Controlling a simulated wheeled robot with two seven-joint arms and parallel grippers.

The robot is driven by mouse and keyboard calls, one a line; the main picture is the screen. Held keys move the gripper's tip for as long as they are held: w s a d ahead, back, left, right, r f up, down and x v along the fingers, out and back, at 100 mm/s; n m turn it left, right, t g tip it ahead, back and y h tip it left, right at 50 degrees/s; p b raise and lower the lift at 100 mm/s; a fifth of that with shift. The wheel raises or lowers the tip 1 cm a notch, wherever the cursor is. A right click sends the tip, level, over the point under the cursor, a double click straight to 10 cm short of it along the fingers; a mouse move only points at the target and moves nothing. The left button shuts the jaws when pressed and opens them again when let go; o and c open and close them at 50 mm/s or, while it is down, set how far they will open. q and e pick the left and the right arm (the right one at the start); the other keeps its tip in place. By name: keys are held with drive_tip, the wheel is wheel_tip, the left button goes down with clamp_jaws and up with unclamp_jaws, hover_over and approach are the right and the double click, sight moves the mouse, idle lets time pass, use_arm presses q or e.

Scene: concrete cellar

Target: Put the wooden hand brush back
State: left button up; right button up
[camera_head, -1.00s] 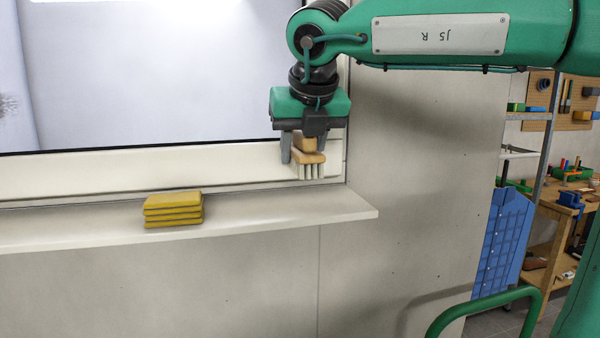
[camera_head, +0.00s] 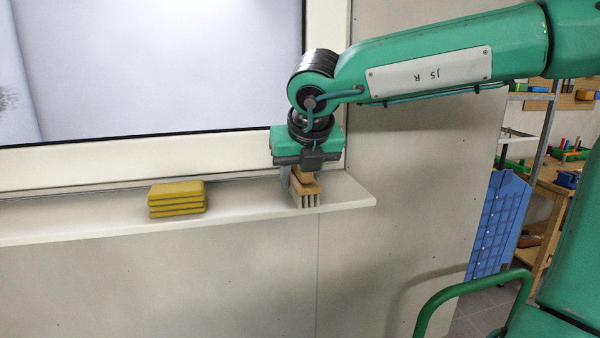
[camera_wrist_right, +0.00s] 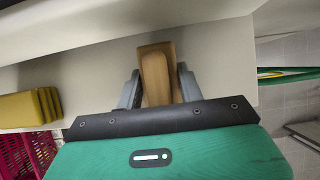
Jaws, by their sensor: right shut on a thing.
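The wooden hand brush (camera_head: 305,193) is at the right end of the window ledge (camera_head: 100,217), its pale bristles pointing down. The bristles appear to be at the ledge surface, but I cannot tell for certain whether they touch it. My right gripper (camera_head: 303,180) comes from above and is shut on the brush's wooden grip. In the right wrist view the brush (camera_wrist_right: 156,72) sits between the two grey fingers of my right gripper (camera_wrist_right: 157,88). My left gripper is not in view.
A stack of yellow cloths or sponges (camera_head: 177,199) lies on the ledge to the left of the brush. The ledge between them is clear. A blue panel (camera_head: 497,225) and a wooden workbench (camera_head: 553,195) stand at the right. A red crate (camera_wrist_right: 30,152) shows in the wrist view.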

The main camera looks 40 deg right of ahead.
drive_tip(key=shift+f, duration=0.15)
drive_tip(key=o, duration=1)
drive_tip(key=shift+w, duration=0.1)
drive_tip(key=shift+c, duration=0.2)
drive_tip(key=shift+r, duration=0.3)
drive_tip(key=b+v, duration=0.2)
drive_tip(key=v, duration=0.8)
drive_tip(key=shift+s+r, duration=0.3)
drive_tip(key=shift+s+a+r, duration=0.2)
drive_tip(key=shift+s+r, duration=0.05)
drive_tip(key=shift+r, duration=0.2)
drive_tip(key=shift+f, duration=0.1)
